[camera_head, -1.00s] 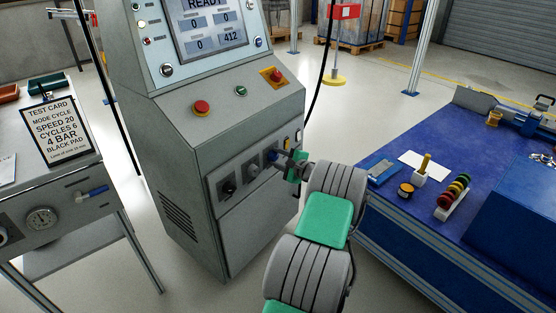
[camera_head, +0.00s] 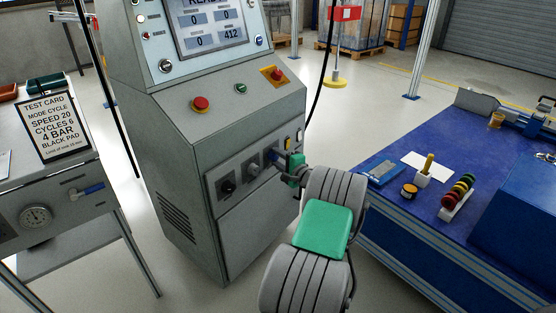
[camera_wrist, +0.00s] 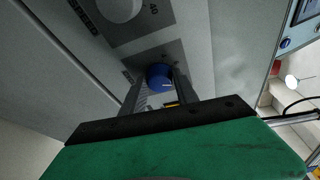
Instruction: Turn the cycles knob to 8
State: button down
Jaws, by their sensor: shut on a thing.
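A blue knob (camera_wrist: 159,77) with a pale pointer line sits on a dark plate on the machine's front panel in the wrist view. In the head view it shows only as a bit of blue (camera_head: 273,156) at my fingertips. My gripper (camera_head: 282,160) reaches the panel from the right. In the wrist view, my gripper (camera_wrist: 160,88) has one finger on each side of the knob and is shut on it. The knob's scale marks are too small to read.
A red stop button (camera_head: 200,104) and a green button (camera_head: 240,88) are above. A blue workbench (camera_head: 466,140) with small items stands right of my arm.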

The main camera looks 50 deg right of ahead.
jog(key=c, duration=0.9)
grip_release()
jog(key=shift+c, duration=0.2)
jog(key=p+v, duration=0.2)
jog(key=v, duration=0.5)
jog(key=shift+s, duration=0.35)
jog(key=shift+a, duration=0.1)
